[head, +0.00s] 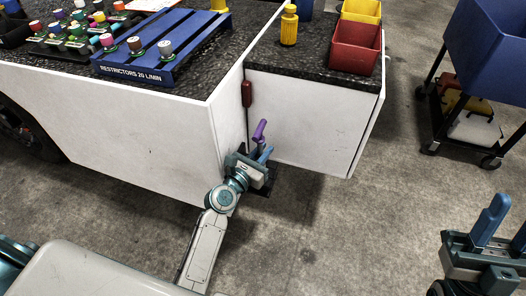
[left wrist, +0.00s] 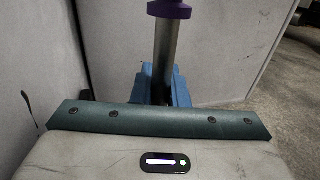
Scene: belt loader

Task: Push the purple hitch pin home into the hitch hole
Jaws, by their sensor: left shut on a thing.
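The purple hitch pin (head: 259,131) stands close to the inner corner of the white cabinets, its purple handle above my left gripper. My left gripper (head: 265,156) is shut on the pin. In the left wrist view the pin's grey metal shaft (left wrist: 164,48) runs down between the blue fingertips (left wrist: 164,88), with a purple collar at the top. The hitch hole is hidden; a dark part shows low beside the gripper, but I cannot tell whether it is the hitch. My right gripper (head: 505,232) is at the lower right, apart from the cabinets, its blue fingers spread and empty.
White cabinet walls (head: 310,125) stand close behind and left of the pin. A red handle (head: 247,94) hangs on the wall above it. A blue rack (head: 165,48) and red bin (head: 355,45) are on the countertops. A cart (head: 490,60) stands at right; floor between is clear.

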